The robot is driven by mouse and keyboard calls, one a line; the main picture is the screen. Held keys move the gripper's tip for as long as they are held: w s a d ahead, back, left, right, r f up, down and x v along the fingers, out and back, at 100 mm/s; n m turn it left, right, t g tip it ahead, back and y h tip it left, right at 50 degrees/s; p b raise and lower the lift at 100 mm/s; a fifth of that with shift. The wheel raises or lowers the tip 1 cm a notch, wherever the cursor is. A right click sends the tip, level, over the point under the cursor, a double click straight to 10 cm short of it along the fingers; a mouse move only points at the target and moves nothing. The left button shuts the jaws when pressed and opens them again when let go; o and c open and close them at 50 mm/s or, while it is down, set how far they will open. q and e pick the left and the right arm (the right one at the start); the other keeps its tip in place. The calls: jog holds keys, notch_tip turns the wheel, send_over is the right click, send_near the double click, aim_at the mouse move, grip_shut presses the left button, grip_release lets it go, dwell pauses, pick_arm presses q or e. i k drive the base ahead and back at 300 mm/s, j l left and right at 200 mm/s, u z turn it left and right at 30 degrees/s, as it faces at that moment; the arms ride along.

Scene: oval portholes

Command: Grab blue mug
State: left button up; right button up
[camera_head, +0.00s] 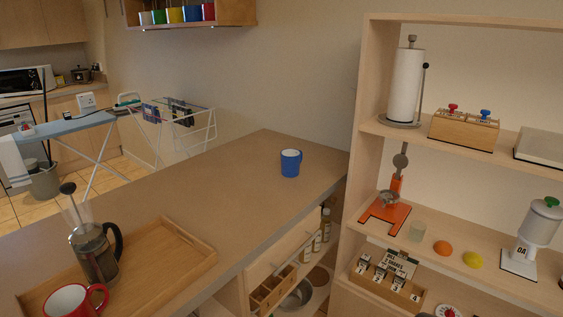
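The blue mug (290,163) stands upright on the brown countertop (215,195), towards its far right end. Its rim is lighter and its handle points to the right. Nothing touches it. Neither of my grippers shows in the head view.
A wooden tray (190,243) at the front left holds a French press (97,255) and a red mug (70,301). A wooden shelf unit (352,200) with a paper towel roll, orange press and fruit stands right of the counter. The counter around the blue mug is clear.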

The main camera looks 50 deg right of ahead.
aim_at(291, 160)
jog(key=l+z, duration=0.1)
jog(key=z, duration=1.55)
